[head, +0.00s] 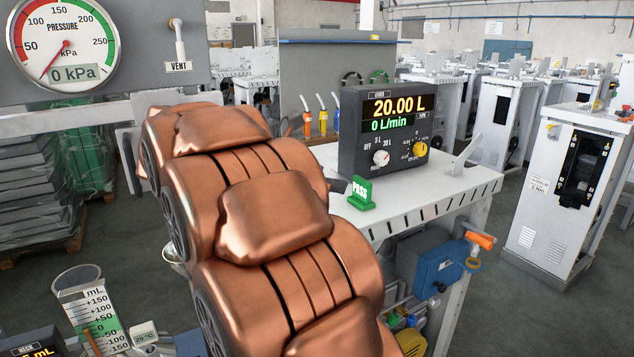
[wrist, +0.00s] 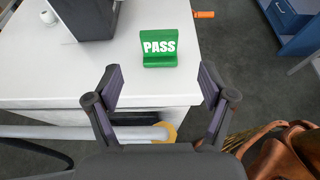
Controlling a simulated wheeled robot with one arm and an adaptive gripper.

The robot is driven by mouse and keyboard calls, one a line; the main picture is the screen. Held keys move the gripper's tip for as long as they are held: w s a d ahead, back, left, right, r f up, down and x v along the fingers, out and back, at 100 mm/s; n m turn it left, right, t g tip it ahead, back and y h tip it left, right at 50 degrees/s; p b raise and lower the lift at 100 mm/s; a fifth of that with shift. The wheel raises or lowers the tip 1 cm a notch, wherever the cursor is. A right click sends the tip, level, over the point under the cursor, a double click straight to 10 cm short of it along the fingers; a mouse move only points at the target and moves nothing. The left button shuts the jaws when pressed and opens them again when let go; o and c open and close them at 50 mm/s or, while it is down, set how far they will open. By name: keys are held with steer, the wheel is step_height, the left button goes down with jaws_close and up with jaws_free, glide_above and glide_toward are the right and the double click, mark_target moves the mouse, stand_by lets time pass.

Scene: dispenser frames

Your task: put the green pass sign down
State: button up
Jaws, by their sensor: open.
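The green PASS sign (head: 360,193) stands upright on the white bench top (head: 435,190), in front of the dark display box. In the wrist view the sign (wrist: 159,47) stands near the bench edge, beyond my fingertips. My gripper (wrist: 161,88) is open, with nothing between its fingers, and the sign is apart from both of them.
The display box (head: 384,130) reading 20.00 L stands just behind the sign. A pressure gauge (head: 62,42) is at upper left. A blue box (head: 440,268) and an orange-handled valve (head: 480,240) sit below the bench edge.

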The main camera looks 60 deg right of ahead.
steer(key=shift+v, duration=1.05)
steer(key=shift+s, duration=0.1)
